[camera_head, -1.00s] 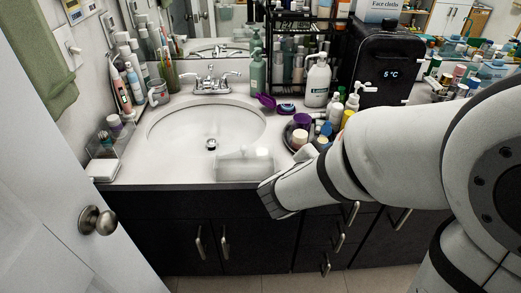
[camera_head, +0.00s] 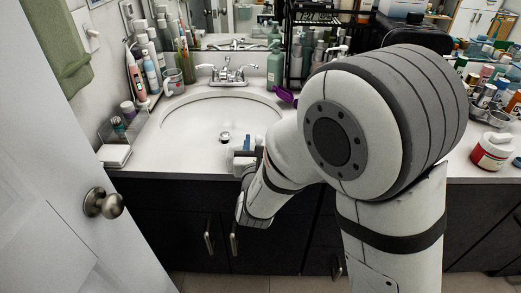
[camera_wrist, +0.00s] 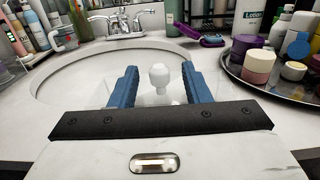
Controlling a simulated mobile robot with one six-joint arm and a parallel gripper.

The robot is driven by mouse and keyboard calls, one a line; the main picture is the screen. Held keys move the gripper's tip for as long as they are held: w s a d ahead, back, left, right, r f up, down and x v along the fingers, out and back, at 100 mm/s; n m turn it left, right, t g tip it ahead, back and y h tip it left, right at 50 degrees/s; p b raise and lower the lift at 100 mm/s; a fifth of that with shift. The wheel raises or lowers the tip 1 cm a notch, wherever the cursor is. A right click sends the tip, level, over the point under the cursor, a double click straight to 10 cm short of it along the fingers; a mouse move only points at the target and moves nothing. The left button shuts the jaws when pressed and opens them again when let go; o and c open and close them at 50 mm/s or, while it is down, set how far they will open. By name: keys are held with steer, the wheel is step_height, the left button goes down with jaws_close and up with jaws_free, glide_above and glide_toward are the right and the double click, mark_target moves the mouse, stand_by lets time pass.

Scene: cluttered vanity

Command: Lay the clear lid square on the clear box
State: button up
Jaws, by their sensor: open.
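The clear lid's pale round knob (camera_wrist: 159,76) stands upright between the two blue fingers of my gripper (camera_wrist: 159,70) in the wrist view. The fingers are open, one on each side of the knob, with gaps showing. The lid's transparent body is hard to make out and partly hidden by my gripper; it lies on the counter in front of the sink. In the head view my gripper (camera_head: 246,152) is at the basin's front right edge, and my arm hides most of the lid. The clear box (camera_head: 125,128) stands on the counter left of the sink, with small items in it.
A round tray (camera_wrist: 262,84) of jars and bottles is close on the right. A purple item (camera_wrist: 200,38) is behind. An open door (camera_head: 60,200) stands at left.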

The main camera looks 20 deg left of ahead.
steer(key=shift+x, duration=0.9)
jaws_close()
